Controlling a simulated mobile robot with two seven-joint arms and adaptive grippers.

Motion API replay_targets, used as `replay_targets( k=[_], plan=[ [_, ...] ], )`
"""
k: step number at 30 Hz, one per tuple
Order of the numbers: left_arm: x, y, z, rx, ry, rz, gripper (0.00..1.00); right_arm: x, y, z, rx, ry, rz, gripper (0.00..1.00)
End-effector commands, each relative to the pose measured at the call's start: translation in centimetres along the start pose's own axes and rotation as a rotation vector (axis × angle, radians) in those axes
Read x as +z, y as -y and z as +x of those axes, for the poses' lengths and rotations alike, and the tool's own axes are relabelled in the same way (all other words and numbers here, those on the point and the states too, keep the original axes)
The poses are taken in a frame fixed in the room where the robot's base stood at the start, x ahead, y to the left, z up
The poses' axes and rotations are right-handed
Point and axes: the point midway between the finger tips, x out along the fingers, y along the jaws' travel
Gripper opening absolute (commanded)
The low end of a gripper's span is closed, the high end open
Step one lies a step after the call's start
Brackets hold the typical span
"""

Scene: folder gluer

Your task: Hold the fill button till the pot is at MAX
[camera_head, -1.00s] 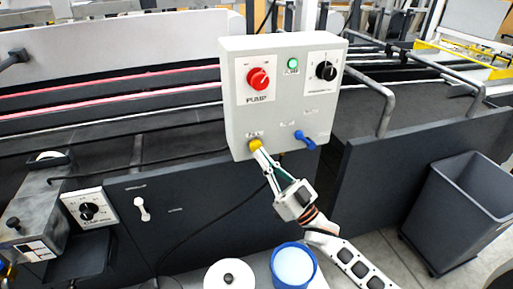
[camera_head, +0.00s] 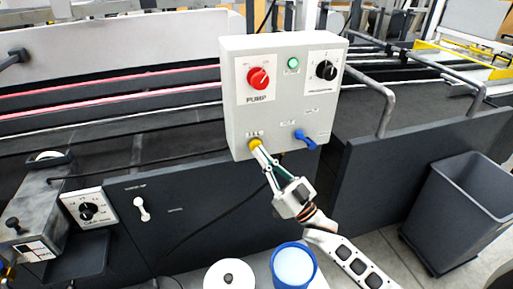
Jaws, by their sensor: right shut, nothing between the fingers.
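The control box (camera_head: 283,95) faces me in the middle of the view. The yellow fill button (camera_head: 254,143) is at its lower left. My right gripper (camera_head: 260,152) is shut and empty, with its fingertips at the yellow button, seemingly touching it. How far the button is pressed cannot be told. The grey pot (camera_head: 37,208) at the left may be the glue pot; its level cannot be read. My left gripper (camera_head: 8,272) shows only as a sliver at the lower left edge, and its jaws cannot be made out.
The box also has a red pump knob (camera_head: 258,78), a green lamp (camera_head: 293,63), a black knob (camera_head: 326,70) and a blue lever (camera_head: 305,139). A blue container (camera_head: 292,266) and a white lidded one (camera_head: 229,275) stand below. A grey bin (camera_head: 458,211) is at right.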

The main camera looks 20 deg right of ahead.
Motion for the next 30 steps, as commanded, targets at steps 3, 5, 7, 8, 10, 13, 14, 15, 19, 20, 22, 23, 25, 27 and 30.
replay_targets(
  k=[3,5,7,8,10,13,14,15,19,20,22,23,25,27,30],
  plan=[
    [-0.01,0.00,0.00,0.000,0.000,0.000,0.44,-0.02,0.01,0.00,0.000,0.000,0.000,0.00],
    [-0.01,0.00,0.00,0.000,0.000,0.000,0.44,-0.02,0.01,0.00,0.000,0.000,0.000,0.00],
    [0.00,0.00,0.00,0.000,0.000,0.000,0.44,-0.01,0.00,0.01,0.000,0.000,0.000,0.00],
    [0.01,-0.01,0.00,0.000,0.000,0.000,0.44,0.00,0.00,0.02,0.000,0.000,0.000,0.00],
    [0.04,-0.01,0.01,0.000,0.000,0.000,0.44,0.02,-0.03,0.06,0.000,0.000,0.000,0.00],
    [0.09,-0.02,0.02,0.000,0.001,0.000,0.44,0.08,-0.08,0.13,0.000,0.000,0.000,0.00],
    [0.10,-0.02,0.03,0.000,0.001,0.000,0.44,0.10,-0.09,0.15,0.000,0.000,0.000,0.00],
    [0.12,-0.03,0.03,0.000,0.001,0.000,0.44,0.12,-0.12,0.18,0.000,0.000,0.000,0.00],
    [0.18,-0.04,0.05,0.001,0.002,0.000,0.44,0.20,-0.18,0.27,0.000,0.000,0.000,0.00],
    [0.19,-0.04,0.06,0.001,0.002,0.000,0.44,0.21,-0.20,0.29,0.000,0.000,0.000,0.00],
    [0.22,-0.05,0.06,0.001,0.002,0.000,0.44,0.25,-0.23,0.34,0.000,0.000,0.001,0.00],
    [0.23,-0.05,0.07,0.001,0.002,0.000,0.44,0.27,-0.25,0.36,0.000,0.000,0.001,0.00],
    [0.26,-0.06,0.08,0.001,0.002,0.000,0.44,0.31,-0.29,0.42,0.000,0.000,0.001,0.00],
    [0.29,-0.06,0.09,0.001,0.003,0.000,0.44,0.35,-0.33,0.47,0.000,0.000,0.000,0.00],
    [0.34,-0.07,0.10,0.001,0.003,0.000,0.44,0.40,-0.38,0.55,0.000,0.000,0.000,0.00]
  ],
)
